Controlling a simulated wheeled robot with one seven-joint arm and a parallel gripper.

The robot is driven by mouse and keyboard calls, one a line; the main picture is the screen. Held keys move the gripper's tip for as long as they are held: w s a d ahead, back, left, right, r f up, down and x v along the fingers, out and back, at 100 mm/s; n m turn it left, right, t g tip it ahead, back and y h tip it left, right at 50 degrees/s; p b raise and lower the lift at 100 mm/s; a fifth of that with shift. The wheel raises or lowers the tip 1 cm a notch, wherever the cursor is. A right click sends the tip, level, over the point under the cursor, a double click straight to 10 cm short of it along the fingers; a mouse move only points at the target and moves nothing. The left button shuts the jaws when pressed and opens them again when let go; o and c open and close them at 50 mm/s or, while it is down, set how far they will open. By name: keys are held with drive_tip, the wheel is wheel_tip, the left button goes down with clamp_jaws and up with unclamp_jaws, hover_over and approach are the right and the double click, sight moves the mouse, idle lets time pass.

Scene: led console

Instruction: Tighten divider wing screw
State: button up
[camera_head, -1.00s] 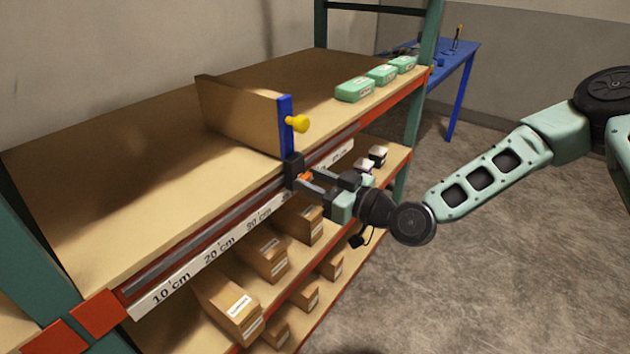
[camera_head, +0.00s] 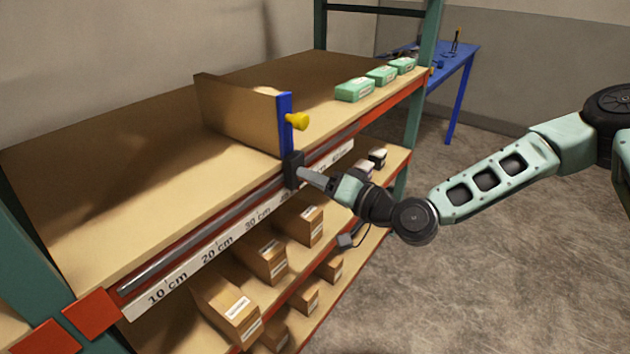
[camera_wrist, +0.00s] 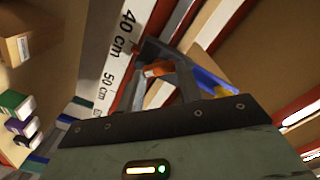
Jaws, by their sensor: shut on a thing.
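The divider (camera_head: 238,115) is a brown board standing upright across the top shelf. Its front edge has a blue upright (camera_head: 285,115) with a yellow knob (camera_head: 299,121). A black block (camera_head: 292,170) at the upright's foot sits on the shelf-front rail. My gripper (camera_head: 303,174) is at the front of this block. In the wrist view, my gripper (camera_wrist: 163,68) is shut on the orange wing screw (camera_wrist: 157,70), which shows between the fingers beside the 40 cm mark. In the head view the fingers hide the screw.
A white scale strip (camera_head: 190,275) runs along the shelf front below the metal rail (camera_head: 200,239). Green boxes (camera_head: 355,89) stand at the top shelf's far right end. Cardboard boxes (camera_head: 262,255) fill the lower shelves. A blue table (camera_head: 462,62) stands behind. The floor at right is clear.

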drive_tip(key=shift+f+m+b, duration=0.15)
drive_tip(key=shift+m+b, duration=0.05)
drive_tip(key=shift+m, duration=2.4)
drive_tip(key=shift+f+m+b, duration=0.15)
drive_tip(key=shift+m+b, duration=0.05)
drive_tip(key=shift+m, duration=2.4)
drive_tip(key=shift+f+m+b, duration=0.15)
drive_tip(key=shift+m+b, duration=0.05)
drive_tip(key=shift+m, duration=2.4)
drive_tip(key=o, duration=1)
drive_tip(key=shift+r, duration=0.1)
drive_tip(key=shift+d, duration=0.1)
